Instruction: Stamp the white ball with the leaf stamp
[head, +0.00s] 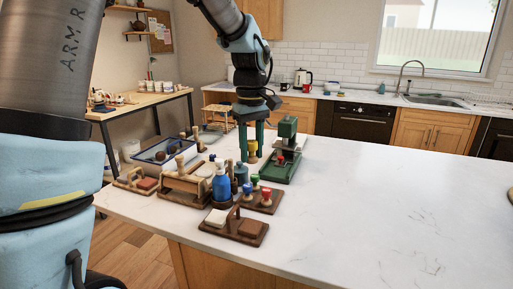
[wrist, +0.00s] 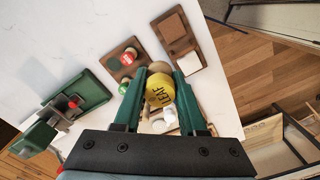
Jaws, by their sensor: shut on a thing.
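My gripper (head: 251,152) is shut on a yellow stamp marked LEAF, the leaf stamp (wrist: 160,90); the stamp's yellow top also shows between the fingers in the head view (head: 252,146). The gripper points down over the far left part of the white counter, behind the blue bottle. In the wrist view the stamp sits between both green fingers (wrist: 160,76). I cannot make out the white ball for certain in either view. A small white shape shows below the stamp in the wrist view, partly hidden; I cannot tell what it is.
A green press (head: 286,150) stands right of my gripper. A blue bottle (head: 221,186), a rack with red and green stamps (head: 262,206) and a wooden pad tray (head: 234,229) stand nearer. A blue tray (head: 150,155) lies left. The counter's right side (head: 400,200) is clear.

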